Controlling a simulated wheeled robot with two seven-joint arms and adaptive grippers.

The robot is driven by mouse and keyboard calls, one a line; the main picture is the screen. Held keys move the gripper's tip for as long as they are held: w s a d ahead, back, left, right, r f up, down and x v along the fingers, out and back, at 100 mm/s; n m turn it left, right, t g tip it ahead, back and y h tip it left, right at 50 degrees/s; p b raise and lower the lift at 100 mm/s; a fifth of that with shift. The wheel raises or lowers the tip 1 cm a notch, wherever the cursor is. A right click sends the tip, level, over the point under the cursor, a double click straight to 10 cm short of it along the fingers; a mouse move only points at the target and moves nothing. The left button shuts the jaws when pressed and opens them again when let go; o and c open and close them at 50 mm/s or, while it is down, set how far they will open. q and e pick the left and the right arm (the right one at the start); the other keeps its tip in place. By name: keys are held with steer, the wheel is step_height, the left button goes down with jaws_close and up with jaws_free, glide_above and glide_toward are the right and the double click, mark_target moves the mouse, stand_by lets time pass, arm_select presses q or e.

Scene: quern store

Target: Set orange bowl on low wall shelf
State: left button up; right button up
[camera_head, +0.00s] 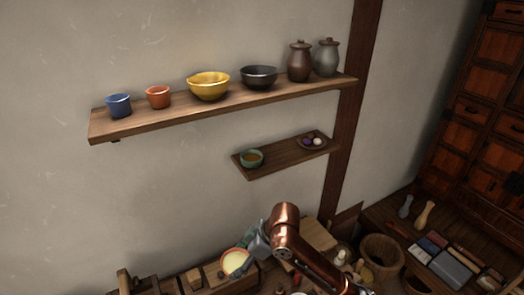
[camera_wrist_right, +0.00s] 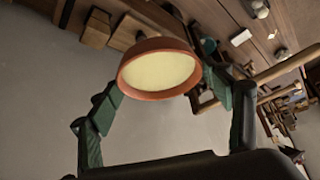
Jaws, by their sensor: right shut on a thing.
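The orange bowl (camera_head: 232,259) has a cream inside and shows low in the head view, in front of the wall. My right gripper (camera_head: 241,257) is shut on it. In the right wrist view the bowl (camera_wrist_right: 158,72) sits between the two green finger pads of the right gripper (camera_wrist_right: 164,92), its opening facing the camera. The low wall shelf (camera_head: 279,157) is a short wooden board above and right of the bowl in the head view. My left gripper is not in view.
On the low shelf stand a green bowl (camera_head: 251,158) at left and a small dish (camera_head: 313,142) with balls at right, with bare board between. A longer shelf (camera_head: 215,107) above holds cups, bowls and jars. A cluttered bench lies below; a dark post (camera_head: 350,115) stands right.

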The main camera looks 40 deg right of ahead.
steer(key=w+d+r+m+t+h+p, duration=0.1)
steer(key=d+r+m+h+p, duration=0.35)
steer(key=d+r, duration=0.9)
steer(key=d+r+m+t+h+p, duration=0.1)
steer(key=d+r+m+p, duration=0.7)
steer(key=d, duration=0.9)
steer(key=w+r+p, duration=0.1)
steer(key=w+p, duration=0.1)
steer(key=w, duration=0.2)
steer(key=w+r+n+p, duration=0.1)
steer(key=w+p, duration=0.1)
steer(key=w, duration=0.3)
steer(key=w+r+n+p, duration=0.1)
steer(key=w, duration=0.3)
steer(key=shift+w+d+r+n+p, duration=0.15)
steer(key=shift+w+d+n+p, duration=0.15)
steer(key=shift+p, duration=0.1)
steer(key=w+p, duration=0.1)
steer(key=w, duration=0.3)
steer(key=shift+r+p, duration=0.15)
steer(key=shift+p, duration=0.25)
steer(key=shift+f+p, duration=0.3)
steer(key=shift+p, duration=0.05)
steer(key=shift+f, duration=0.15)
steer(key=shift+d+f, duration=0.1)
steer(key=shift+f, duration=0.1)
steer(key=o, duration=1.2)
